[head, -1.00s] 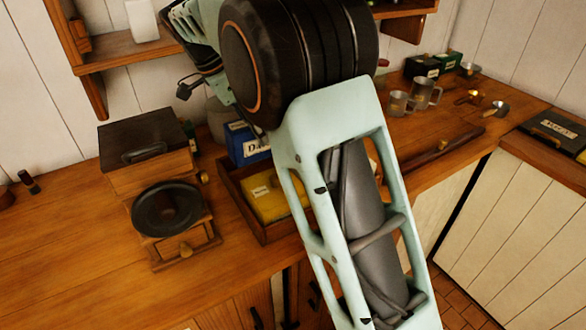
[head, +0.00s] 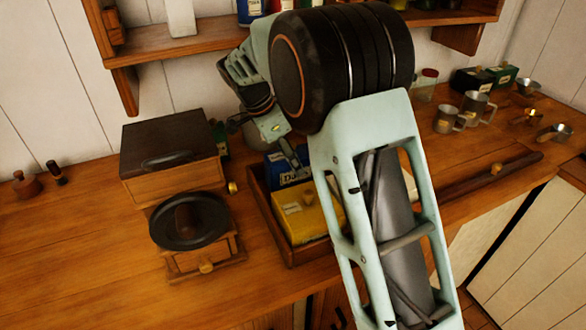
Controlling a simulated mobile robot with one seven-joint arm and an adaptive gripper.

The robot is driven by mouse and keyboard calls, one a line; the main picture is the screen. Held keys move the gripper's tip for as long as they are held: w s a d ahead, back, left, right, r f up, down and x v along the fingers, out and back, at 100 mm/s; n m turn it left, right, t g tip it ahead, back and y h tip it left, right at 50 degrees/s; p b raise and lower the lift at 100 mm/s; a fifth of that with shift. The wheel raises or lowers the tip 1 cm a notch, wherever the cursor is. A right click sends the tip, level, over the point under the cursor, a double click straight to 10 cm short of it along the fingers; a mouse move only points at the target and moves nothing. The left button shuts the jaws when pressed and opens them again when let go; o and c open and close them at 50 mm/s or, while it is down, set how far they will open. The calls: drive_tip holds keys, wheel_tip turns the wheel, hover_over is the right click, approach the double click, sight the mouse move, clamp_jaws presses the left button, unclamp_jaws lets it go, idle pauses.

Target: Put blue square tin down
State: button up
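A blue square tin (head: 275,182) with a white label stands in an open wooden tray (head: 279,240) on the counter, behind a yellow tin (head: 308,220). My gripper (head: 294,158) is above the tray, pointing down, with a finger in front of the blue tin's upper part. My arm hides the tin's right side and much of the gripper. I cannot tell whether the fingers touch the tin or how far apart they are.
A wooden grinder-like box (head: 172,185) with a black round dish stands left of the tray. A shelf (head: 200,38) with tins runs above. Metal mugs (head: 474,108) and a long wooden rod (head: 490,180) lie right. The counter's left part is mostly clear.

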drive_tip(key=shift+f, duration=1.55)
drive_tip(key=o, duration=1.5)
drive_tip(key=shift+o, duration=0.2)
drive_tip(key=shift+r, duration=0.2)
drive_tip(key=v, duration=1.2)
